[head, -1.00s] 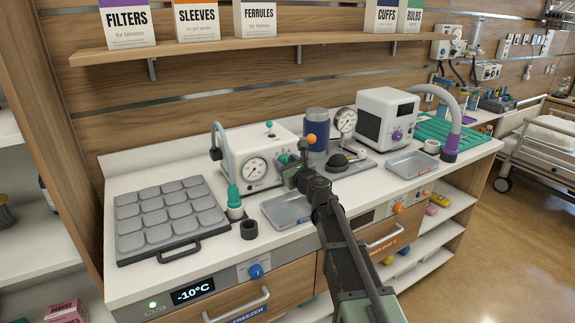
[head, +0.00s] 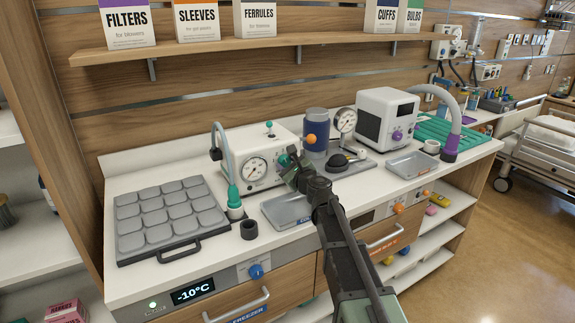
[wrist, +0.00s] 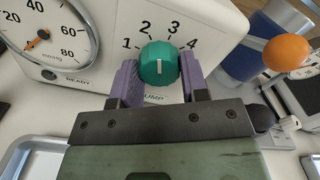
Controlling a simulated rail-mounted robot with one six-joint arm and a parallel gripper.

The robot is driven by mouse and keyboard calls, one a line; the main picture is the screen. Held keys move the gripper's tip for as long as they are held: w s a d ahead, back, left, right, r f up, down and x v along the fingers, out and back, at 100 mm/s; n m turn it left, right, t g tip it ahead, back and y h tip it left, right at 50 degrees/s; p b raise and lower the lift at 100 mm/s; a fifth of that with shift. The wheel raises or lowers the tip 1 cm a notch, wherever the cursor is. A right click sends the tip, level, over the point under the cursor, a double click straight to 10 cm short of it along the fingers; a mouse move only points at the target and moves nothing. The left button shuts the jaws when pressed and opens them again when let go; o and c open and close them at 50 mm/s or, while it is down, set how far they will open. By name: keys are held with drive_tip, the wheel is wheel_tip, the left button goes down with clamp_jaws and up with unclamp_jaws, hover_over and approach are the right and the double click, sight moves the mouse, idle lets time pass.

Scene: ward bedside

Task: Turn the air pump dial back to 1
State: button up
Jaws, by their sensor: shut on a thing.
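The air pump (head: 240,145) is a white box with a round gauge (head: 256,169) on its front, at the back of the counter. Its teal dial (wrist: 158,63) has a white mark that stands about upright in the wrist view, with the numbers 1 to 4 printed around it. The mark lies roughly between 2 and 3; I cannot tell exactly. My gripper (wrist: 158,78) is shut on the dial, with one purple finger on each side. In the head view the dial (head: 282,160) shows just beyond my gripper (head: 290,168), partly hidden.
A blue canister (head: 317,128) with an orange ball stands right of the pump. A grey tray (head: 286,212) lies in front. A hose with a teal end (head: 234,197) stands at left, near a black cup (head: 249,229).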

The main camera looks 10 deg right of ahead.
drive_tip(key=n, duration=0.6)
drive_tip(key=shift+n, duration=0.3)
drive_tip(key=n, duration=0.5)
drive_tip(key=shift+r, duration=0.1)
idle(0.3)
drive_tip(key=o, duration=0.9)
drive_tip(key=shift+o, duration=0.2)
drive_tip(key=v, duration=1.1)
